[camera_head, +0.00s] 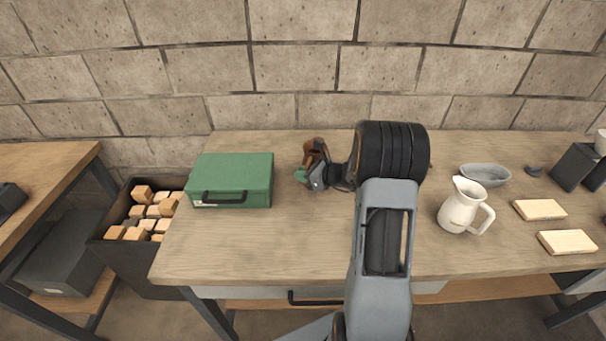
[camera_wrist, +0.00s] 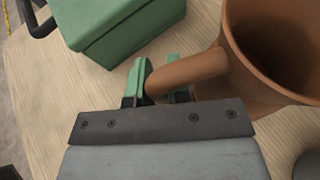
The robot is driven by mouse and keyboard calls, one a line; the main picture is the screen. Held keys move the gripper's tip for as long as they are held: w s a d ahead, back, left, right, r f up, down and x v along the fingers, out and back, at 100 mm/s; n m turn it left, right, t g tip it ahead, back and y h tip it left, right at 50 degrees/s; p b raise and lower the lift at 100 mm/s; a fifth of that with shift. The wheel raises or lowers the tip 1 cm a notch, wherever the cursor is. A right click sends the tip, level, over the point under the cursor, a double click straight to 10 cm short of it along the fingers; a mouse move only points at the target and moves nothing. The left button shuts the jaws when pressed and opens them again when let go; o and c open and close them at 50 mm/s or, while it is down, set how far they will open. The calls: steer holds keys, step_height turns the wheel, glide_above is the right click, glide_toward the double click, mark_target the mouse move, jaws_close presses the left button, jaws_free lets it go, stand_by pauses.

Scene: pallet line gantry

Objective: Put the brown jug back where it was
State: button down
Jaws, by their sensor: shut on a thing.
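The brown jug (camera_head: 313,148) is at the back of the wooden workbench, right of the green case, partly hidden behind my gripper in the head view. In the wrist view the jug (camera_wrist: 240,75) is large at the right, with its open mouth showing and its handle pointing left. My gripper (camera_wrist: 160,80) has green fingertips, one on each side of the jug's handle, and is shut on it. It also shows in the head view (camera_head: 306,172). Whether the jug's base touches the bench cannot be told.
A green case (camera_head: 236,172) stands close left of the jug; it also fills the upper left of the wrist view (camera_wrist: 125,25). A cream pitcher (camera_head: 461,205), a grey bowl (camera_head: 485,176) and wooden blocks (camera_head: 540,209) stand to the right. Bare bench (camera_head: 270,245) lies in front.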

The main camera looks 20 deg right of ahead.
steer(key=shift+f, duration=0.15)
steer(key=c, duration=1.1)
jaws_free()
steer(key=b+v, duration=0.2)
steer(key=v, duration=0.8)
steer(key=s+a+r+n+g+h, duration=0.1)
steer(key=s+a+n+g, duration=0.25)
steer(key=a+n, duration=0.35)
steer(key=s+a+r+n+g, duration=0.2)
steer(key=s+a+n+g, duration=0.1)
steer(key=s+a+n, duration=0.25)
steer(key=s+a+r+n+h, duration=0.2)
steer(key=s+n+h, duration=0.4)
steer(key=n, duration=1)
steer(key=s+a, duration=0.1)
steer(key=s, duration=0.2)
steer(key=shift+a+h, duration=0.25)
steer(key=shift+h, duration=0.15)
